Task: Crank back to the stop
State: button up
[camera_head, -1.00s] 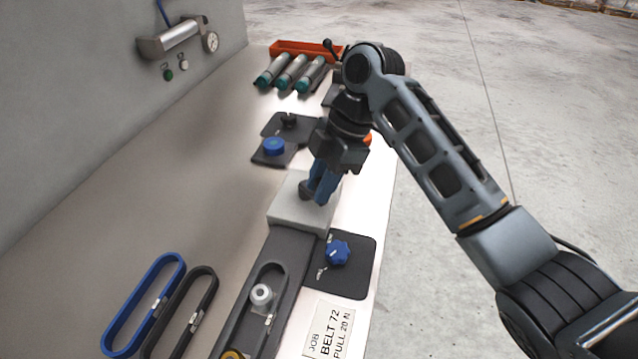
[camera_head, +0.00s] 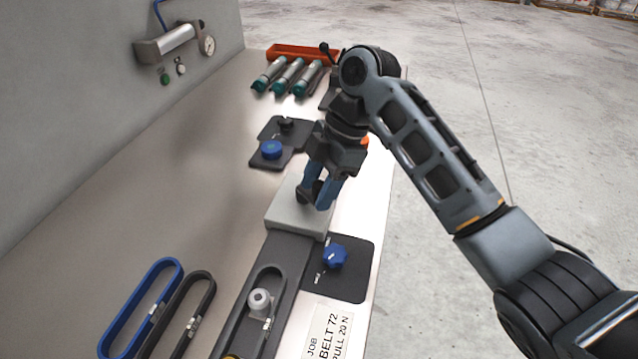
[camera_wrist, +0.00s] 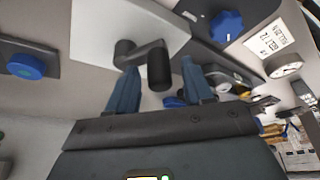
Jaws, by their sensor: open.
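The dark crank (camera_head: 305,193) sits on top of a pale grey block (camera_head: 287,214) at the end of the dark belt track. In the wrist view the crank arm (camera_wrist: 130,58) ends in an upright black handle (camera_wrist: 159,68). My gripper (camera_head: 322,184) is over the block with its blue fingers apart. In the wrist view the fingers (camera_wrist: 160,84) stand on either side of the handle, with gaps visible, so it is not gripped. The stop cannot be made out.
A blue star knob (camera_head: 334,256) on a dark plate and a job card (camera_head: 330,330) lie near. A round blue knob (camera_head: 271,149) is behind the block. Blue (camera_head: 118,325) and black (camera_head: 160,335) belts lie front left.

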jog(key=v, duration=0.7)
jog(key=shift+d+r, duration=0.15)
jog(key=shift+r, duration=0.2)
